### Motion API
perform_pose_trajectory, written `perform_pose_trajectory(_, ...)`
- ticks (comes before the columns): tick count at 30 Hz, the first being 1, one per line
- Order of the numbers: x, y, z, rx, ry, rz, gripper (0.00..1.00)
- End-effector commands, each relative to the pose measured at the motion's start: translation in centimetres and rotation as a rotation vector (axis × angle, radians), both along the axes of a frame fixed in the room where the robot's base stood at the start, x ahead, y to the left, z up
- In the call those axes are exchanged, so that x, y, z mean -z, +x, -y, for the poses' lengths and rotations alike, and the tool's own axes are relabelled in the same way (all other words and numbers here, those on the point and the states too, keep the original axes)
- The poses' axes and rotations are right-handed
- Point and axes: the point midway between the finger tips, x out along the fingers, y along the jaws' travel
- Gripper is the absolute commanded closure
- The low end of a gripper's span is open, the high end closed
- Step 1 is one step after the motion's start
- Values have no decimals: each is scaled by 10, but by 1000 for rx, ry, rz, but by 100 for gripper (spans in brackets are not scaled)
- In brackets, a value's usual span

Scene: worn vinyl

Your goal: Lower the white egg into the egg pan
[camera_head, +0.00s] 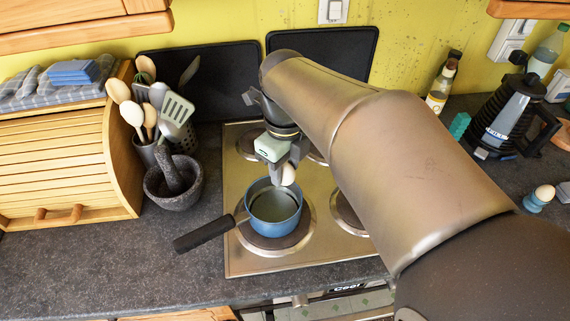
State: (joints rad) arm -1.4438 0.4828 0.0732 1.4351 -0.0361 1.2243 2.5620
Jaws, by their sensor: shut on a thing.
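The white egg (288,175) is held at the tip of my gripper (281,174), which is shut on it. The egg is over the right back part of the blue egg pan (274,232), near its rim. From this angle I cannot tell its exact height above the pan. The pan stands on the front left hotplate of the steel stove (242,263), its dark handle (204,235) pointing to the lower left. The inside of the pan shows a grey surface. My arm covers the right part of the stove.
A stone mortar with pestle (173,181) and utensil holders stand left of the stove. A wooden bread box (60,160) is farther left. Dark panels lean on the wall.

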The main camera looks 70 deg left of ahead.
Motion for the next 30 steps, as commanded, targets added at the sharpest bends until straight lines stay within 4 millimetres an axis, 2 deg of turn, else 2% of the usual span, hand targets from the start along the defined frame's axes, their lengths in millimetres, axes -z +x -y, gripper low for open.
perform_pose_trajectory(30,53,0,0,0,-1,0,84)
